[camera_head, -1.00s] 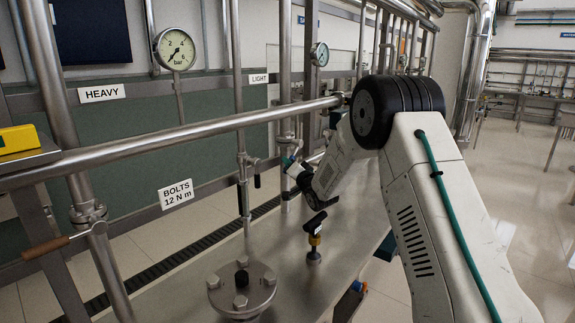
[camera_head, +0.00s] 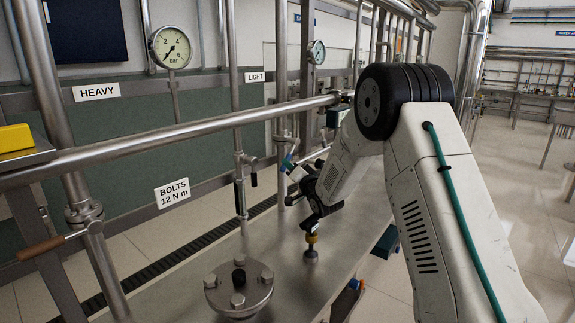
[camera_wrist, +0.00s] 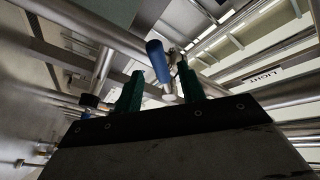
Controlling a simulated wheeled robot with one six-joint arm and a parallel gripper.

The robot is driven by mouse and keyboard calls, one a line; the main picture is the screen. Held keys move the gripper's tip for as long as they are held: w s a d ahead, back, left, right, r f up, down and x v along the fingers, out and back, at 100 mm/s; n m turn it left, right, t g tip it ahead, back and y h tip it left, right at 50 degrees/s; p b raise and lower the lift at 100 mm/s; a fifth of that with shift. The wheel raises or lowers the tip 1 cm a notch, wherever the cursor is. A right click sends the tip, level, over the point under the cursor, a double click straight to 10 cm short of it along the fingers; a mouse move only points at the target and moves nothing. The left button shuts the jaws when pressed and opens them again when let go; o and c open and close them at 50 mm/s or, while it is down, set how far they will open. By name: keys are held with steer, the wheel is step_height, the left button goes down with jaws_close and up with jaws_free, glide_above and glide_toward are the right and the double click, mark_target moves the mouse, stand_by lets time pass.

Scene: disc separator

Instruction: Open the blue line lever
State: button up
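In the wrist view a blue cylindrical lever handle (camera_wrist: 157,61) shows beyond the fingertips, in line with the gap between them. A short metal stem runs from it, with a pale round end below. My gripper (camera_wrist: 160,85) has two green fingers standing apart, and nothing is clearly clamped between them. Whether a finger touches the handle I cannot tell. In the head view my gripper (camera_head: 290,163) is small, beside the vertical pipes at centre, pointing up and left. The blue lever cannot be clearly told from the gripper there.
A long horizontal pipe (camera_head: 180,133) crosses in front of the panel. A bolted flange (camera_head: 239,290) sits nearer. A wooden-handled lever (camera_head: 42,247) is at left.

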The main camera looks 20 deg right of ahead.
steer(key=v, duration=0.4)
steer(key=shift+c, duration=0.3)
